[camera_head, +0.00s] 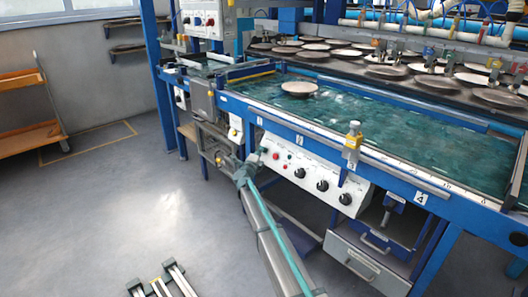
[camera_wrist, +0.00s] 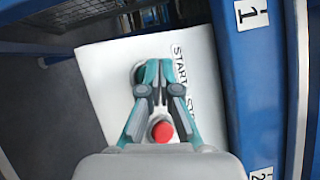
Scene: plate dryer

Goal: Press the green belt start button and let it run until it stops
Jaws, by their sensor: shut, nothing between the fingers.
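My gripper (camera_head: 256,158) is at the left end of the white control panel (camera_head: 312,180), under the front edge of the belt table. In the wrist view my gripper (camera_wrist: 157,75) is shut and empty, its fingertips over the START label area. A dark round part (camera_wrist: 138,74), which seems to be the green start button, shows beside the left fingertip and is mostly hidden by it. I cannot tell whether it is touched or pressed. The red button (camera_wrist: 161,131) is clear, between the finger links. A single plate (camera_head: 299,88) lies on the green belt (camera_head: 365,118).
Black knobs (camera_head: 322,185) sit right of the buttons. A yellow-topped fitting (camera_head: 352,145) stands at the blue front rail (camera_head: 300,124). Many plates (camera_head: 385,71) lie on the dark rack behind. A drawer (camera_head: 370,262) is below. An orange cart (camera_head: 28,105) stands left; the floor between is open.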

